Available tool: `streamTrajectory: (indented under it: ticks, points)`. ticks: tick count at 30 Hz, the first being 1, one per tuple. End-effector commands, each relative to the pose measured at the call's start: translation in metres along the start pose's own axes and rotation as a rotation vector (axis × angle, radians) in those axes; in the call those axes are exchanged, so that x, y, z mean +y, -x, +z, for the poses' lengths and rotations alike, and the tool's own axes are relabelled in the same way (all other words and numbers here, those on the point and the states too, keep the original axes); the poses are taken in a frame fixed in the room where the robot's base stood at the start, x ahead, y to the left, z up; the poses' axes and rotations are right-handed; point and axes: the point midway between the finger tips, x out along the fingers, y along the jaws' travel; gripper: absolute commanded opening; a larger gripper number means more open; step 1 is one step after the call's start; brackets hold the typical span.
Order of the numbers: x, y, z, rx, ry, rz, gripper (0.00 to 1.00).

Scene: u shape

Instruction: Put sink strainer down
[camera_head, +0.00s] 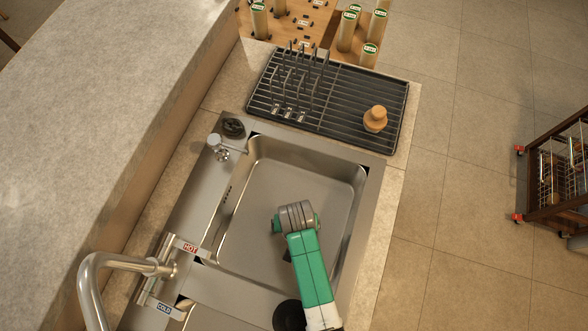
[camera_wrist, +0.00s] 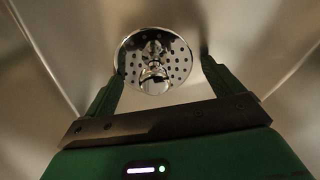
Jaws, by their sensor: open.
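The sink strainer (camera_wrist: 153,62) is a round, shiny metal disc with holes and a knob in its middle. In the wrist view it lies ahead of my gripper (camera_wrist: 160,70), between the two green fingers. The fingers are spread apart, with the left fingertip close to the strainer's edge and the right one a little off it; I cannot tell whether either touches.
The faucet (camera_head: 95,290) with hot and cold handles stands at the left. A black drying rack (camera_head: 345,95) with a wooden-coloured object (camera_head: 375,119) lies beyond the basin. A dark stopper-like item (camera_head: 234,127) sits at the sink's corner. The basin walls surround my arm's end.

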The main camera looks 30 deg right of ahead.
Motion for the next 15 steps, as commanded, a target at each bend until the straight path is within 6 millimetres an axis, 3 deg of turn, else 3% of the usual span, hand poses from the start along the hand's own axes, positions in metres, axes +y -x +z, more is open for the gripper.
streamTrajectory:
  ticks: [2, 9, 15]
  points:
    - [0.004, 0.002, 0.004, -0.009, -0.005, 0.004, 1.00]
    - [0.002, 0.068, 0.000, -0.004, -0.003, 0.003, 1.00]
    - [0.001, 0.111, -0.001, -0.004, -0.002, 0.002, 1.00]
